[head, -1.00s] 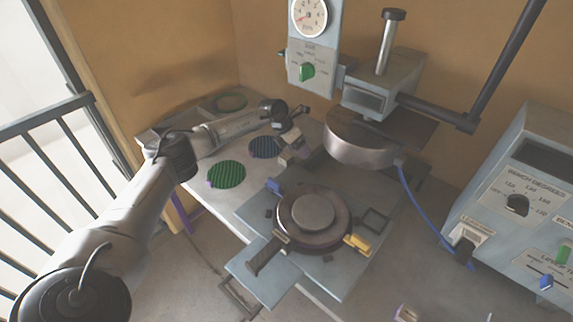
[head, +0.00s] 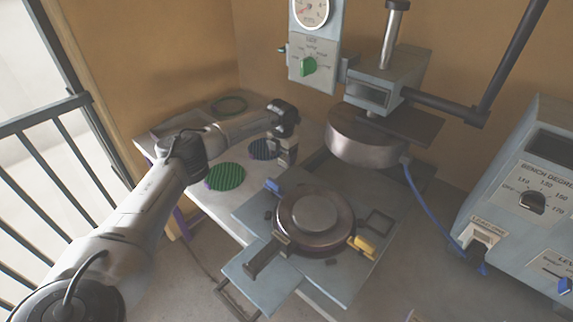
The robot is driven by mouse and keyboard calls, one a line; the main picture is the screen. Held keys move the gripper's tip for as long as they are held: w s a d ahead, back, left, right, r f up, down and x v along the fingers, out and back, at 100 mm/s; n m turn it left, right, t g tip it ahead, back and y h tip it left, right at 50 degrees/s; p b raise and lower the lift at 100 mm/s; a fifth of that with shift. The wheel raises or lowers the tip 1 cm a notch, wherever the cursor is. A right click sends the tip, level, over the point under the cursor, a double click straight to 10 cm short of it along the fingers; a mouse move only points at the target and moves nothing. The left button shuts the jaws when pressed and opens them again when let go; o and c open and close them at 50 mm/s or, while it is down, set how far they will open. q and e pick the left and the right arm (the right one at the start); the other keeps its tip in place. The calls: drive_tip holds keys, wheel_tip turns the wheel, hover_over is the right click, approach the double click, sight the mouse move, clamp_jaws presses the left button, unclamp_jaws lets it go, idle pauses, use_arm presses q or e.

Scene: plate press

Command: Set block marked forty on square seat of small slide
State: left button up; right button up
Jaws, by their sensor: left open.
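My left gripper (head: 284,157) is open and points down at the back of the pale bench, behind the round press plate. No block shows clearly between its fingers. A dark square outline (head: 380,222) lies on the blue-grey base plate (head: 345,283), right of the round plate; I cannot tell if it is the square seat. A small pale object (head: 415,316) is cut off by the bottom edge. I cannot read the number forty on anything. My right gripper is out of view.
A green round mat (head: 225,177) and a dark blue one (head: 264,149) lie on the bench. A control box (head: 525,195) stands right.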

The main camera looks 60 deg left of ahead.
sight(283, 160)
use_arm(q)
wheel_tip(283, 160, down, 3)
drive_tip(key=shift+d+f+b, duration=0.1)
drive_tip(key=shift+f+b, duration=0.05)
drive_tip(key=shift+b, duration=0.3)
drive_tip(key=shift+c, duration=0.3)
drive_tip(key=c, duration=1.1)
